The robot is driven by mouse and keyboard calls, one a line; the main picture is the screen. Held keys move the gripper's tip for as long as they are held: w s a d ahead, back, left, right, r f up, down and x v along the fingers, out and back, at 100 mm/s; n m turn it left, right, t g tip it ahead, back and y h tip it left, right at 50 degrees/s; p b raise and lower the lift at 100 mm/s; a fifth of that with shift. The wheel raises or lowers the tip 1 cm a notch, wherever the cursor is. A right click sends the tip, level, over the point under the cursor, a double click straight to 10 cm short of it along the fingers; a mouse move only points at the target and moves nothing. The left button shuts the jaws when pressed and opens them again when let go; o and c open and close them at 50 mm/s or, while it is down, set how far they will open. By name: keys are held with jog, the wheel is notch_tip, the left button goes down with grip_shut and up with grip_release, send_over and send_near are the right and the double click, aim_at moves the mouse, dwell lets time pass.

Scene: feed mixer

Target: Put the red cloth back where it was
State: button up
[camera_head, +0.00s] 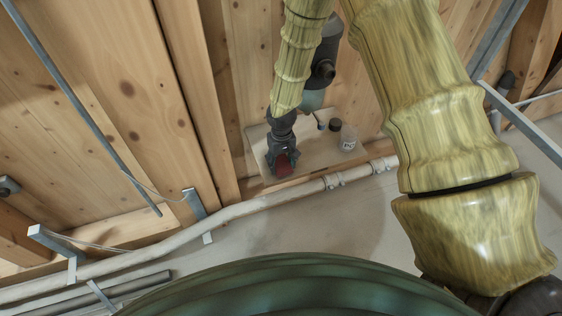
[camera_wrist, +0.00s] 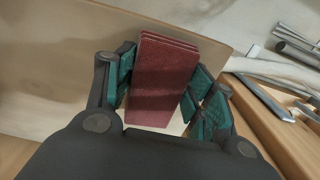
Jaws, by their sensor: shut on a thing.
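The red cloth (camera_wrist: 163,80) is a dark red folded block between the green-padded fingers of my gripper (camera_wrist: 160,88) in the wrist view. The gripper is shut on the cloth. Whether the cloth touches the surface below cannot be told.
A dark-capped container (camera_head: 335,125) and a clear jar with a label (camera_head: 347,141) stand on the board right of my gripper. A pale pipe (camera_head: 290,194) runs along the board's near side. Wooden beams (camera_head: 195,90) stand to the left.

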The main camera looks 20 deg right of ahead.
aim_at(280, 162)
jog(key=shift+f, duration=0.25)
jog(key=o, duration=1.3)
jog(key=shift+c, duration=0.2)
jog(key=shift+f+b, duration=0.1)
jog(key=shift+b, duration=0.5)
notch_tip(280, 162, up, 11)
jog(key=p, duration=0.2)
jog(key=shift+w+a, duration=0.2)
jog(key=shift+a, duration=0.05)
jog(key=s+f+y, duration=0.1)
jog(key=s+f, duration=0.7)
jog(key=s, duration=0.5)
jog(key=s+f, duration=0.9)
jog(key=s, duration=0.3)
jog(key=s+d+f+h, duration=0.1)
jog(key=s+d, duration=0.2)
jog(key=s, duration=0.7)
jog(key=shift+s+d+m, duration=0.3)
jog(key=shift+d+m, duration=0.05)
jog(key=shift+m, duration=0.05)
